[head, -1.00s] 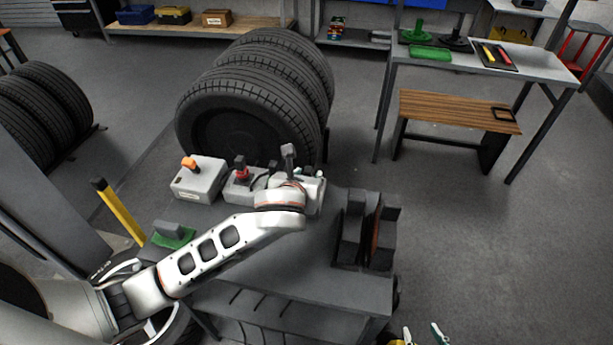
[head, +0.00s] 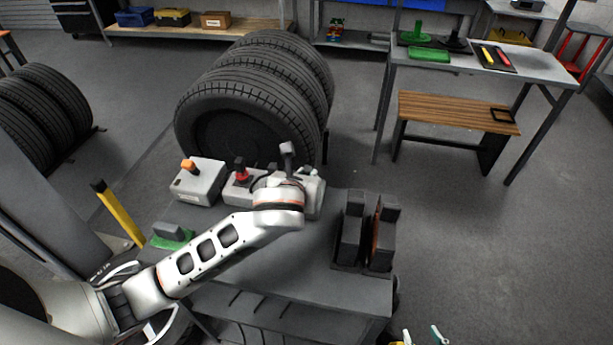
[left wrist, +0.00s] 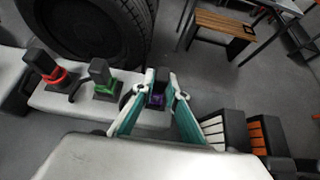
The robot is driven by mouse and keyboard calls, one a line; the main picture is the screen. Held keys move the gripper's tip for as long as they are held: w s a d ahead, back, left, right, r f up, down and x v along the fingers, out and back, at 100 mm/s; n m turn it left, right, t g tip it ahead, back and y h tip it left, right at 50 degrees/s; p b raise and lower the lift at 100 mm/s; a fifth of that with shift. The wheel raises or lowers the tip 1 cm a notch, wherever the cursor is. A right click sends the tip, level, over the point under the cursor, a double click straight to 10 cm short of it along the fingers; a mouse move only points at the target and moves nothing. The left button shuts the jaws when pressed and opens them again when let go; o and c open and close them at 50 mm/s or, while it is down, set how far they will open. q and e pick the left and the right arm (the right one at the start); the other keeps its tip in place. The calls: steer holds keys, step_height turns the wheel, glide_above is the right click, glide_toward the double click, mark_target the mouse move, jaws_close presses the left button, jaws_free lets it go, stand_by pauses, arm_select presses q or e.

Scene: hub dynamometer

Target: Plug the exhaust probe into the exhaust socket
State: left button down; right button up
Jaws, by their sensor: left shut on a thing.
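My left gripper (left wrist: 157,112) has its two teal-and-white fingers closed around a dark block-shaped probe with a purple band (left wrist: 156,97), seen in the left wrist view. The probe's dark upper part (head: 287,150) stands up at the right end of the row of grey boxes in the head view. My wrist hides most of the fingers there. The probe is over or at the right-hand box (head: 313,198); I cannot tell whether it is seated in a socket. My right gripper (head: 421,338) shows only its fingertips at the bottom edge, apart.
A red-ringed plug (left wrist: 50,70) and a green-ringed plug (left wrist: 103,78) stand on the boxes, with an orange-topped box (head: 198,182) at left. Large tyres (head: 250,110) stand behind. A dark rack (head: 366,235) stands on the bench's right side. A green-based block (head: 171,236) lies at left.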

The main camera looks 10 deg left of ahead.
arm_select(q)
steer(key=shift+r, duration=0.3)
steer(key=shift+r, duration=2.05)
